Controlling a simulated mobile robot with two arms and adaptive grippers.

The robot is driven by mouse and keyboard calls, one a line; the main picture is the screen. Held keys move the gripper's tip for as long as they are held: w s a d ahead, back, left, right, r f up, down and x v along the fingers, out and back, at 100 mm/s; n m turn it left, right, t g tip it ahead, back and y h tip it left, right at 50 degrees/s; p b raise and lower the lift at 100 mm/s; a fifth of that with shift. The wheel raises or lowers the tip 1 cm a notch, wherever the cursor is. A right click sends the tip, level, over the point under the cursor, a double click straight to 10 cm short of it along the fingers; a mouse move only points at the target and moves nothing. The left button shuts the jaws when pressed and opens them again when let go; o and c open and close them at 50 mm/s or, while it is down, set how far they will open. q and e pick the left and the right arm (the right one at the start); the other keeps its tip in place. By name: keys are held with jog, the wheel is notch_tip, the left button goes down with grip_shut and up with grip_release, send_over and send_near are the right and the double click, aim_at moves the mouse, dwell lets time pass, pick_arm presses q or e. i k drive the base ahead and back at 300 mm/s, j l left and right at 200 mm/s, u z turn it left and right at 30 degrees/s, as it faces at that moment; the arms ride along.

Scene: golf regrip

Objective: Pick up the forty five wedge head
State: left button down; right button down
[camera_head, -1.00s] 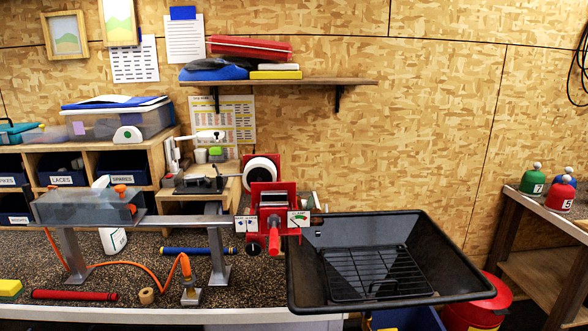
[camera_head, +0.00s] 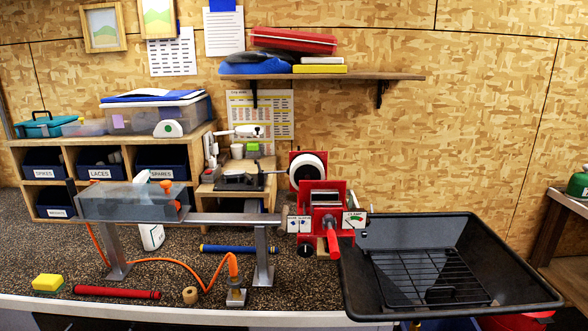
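I cannot make out a wedge head marked forty five in this view. Neither of my grippers is in view. A red clamp (camera_head: 318,205) stands at the middle of the bench, with a red handle at its front. A black tray (camera_head: 520,278) is to its right. A wire rack (camera_head: 410,265) lies in the tray, and a small dark shape near the rack's front is too dark to identify.
A grey trough (camera_head: 115,203) stands on a metal stand at left. A wooden cubby shelf (camera_head: 125,142) with labelled bins is behind it. A red grip (camera_head: 117,293), a blue grip (camera_head: 240,249), a tape roll (camera_head: 190,295) and a yellow block (camera_head: 47,282) lie on the bench.

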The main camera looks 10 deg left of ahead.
aim_at(230, 174)
jog(key=i+j+z, duration=0.15)
jog(key=j, duration=0.55)
jog(key=j+z, duration=0.15)
jog(key=j, duration=0.5)
jog(key=i, duration=0.05)
